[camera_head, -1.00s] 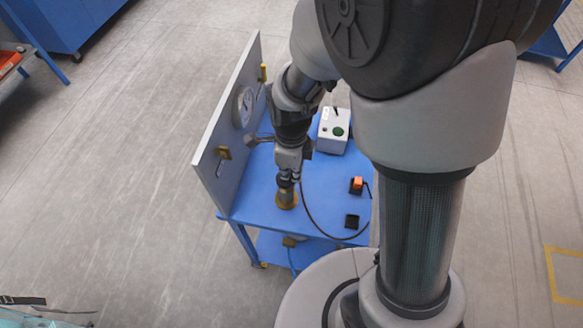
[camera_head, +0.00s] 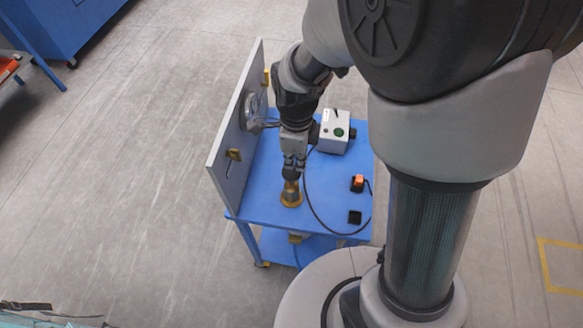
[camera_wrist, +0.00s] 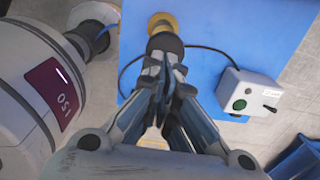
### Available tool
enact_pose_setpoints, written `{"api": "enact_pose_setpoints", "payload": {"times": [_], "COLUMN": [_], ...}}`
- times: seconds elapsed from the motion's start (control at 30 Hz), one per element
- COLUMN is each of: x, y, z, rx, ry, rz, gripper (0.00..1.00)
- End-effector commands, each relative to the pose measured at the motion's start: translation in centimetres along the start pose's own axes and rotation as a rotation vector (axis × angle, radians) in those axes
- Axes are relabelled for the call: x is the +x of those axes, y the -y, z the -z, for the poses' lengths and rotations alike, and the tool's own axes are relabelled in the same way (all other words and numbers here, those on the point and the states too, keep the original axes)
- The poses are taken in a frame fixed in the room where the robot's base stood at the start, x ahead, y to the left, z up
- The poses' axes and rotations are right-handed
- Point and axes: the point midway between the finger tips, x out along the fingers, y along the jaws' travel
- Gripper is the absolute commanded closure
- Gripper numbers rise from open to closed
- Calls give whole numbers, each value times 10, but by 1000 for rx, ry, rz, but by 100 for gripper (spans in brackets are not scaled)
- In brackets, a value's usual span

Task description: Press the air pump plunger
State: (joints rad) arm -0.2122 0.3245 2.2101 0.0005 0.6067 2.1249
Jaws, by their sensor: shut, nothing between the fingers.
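The air pump is a brass, upright cylinder on a round flange (camera_head: 291,198) on the blue cart top, near the panel. In the wrist view its yellow flange (camera_wrist: 163,20) shows at the top. A dark rounded knob (camera_wrist: 165,42), apparently the plunger head, lies just beyond my fingertips and hides part of the pump. My gripper (camera_head: 292,165) points down over the pump with its fingers together and nothing between them. The closed fingers also show in the wrist view (camera_wrist: 164,72). I cannot tell whether the tips touch the knob.
An upright grey panel (camera_head: 228,150) with a round gauge (camera_head: 250,112) edges the cart's left side. A white box with a green button (camera_head: 334,131) stands behind right. An orange switch (camera_head: 357,183), a black block (camera_head: 354,217) and a dark cable lie right of the pump.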

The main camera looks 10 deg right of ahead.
Motion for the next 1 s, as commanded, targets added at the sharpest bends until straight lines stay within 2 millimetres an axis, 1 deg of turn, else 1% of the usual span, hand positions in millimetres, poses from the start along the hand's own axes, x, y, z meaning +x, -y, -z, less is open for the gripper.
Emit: {"api": "enact_pose_setpoints", "payload": {"times": [0.03, 0.1, 0.2, 0.33, 0.5, 1.0], "x": [-14, -28, -44, -57, -62, -62], "y": [2, 1, 1, 1, 0, 0], "z": [0, 0, 0, 0, 0, 0], "rx": [1, 1, 1, 1, 1, 1], "ry": [3, 3, 2, 1, 0, 1], "rz": [5, 5, 3, 2, 1, 1], "gripper": [100, 100, 100, 100, 100, 100]}}
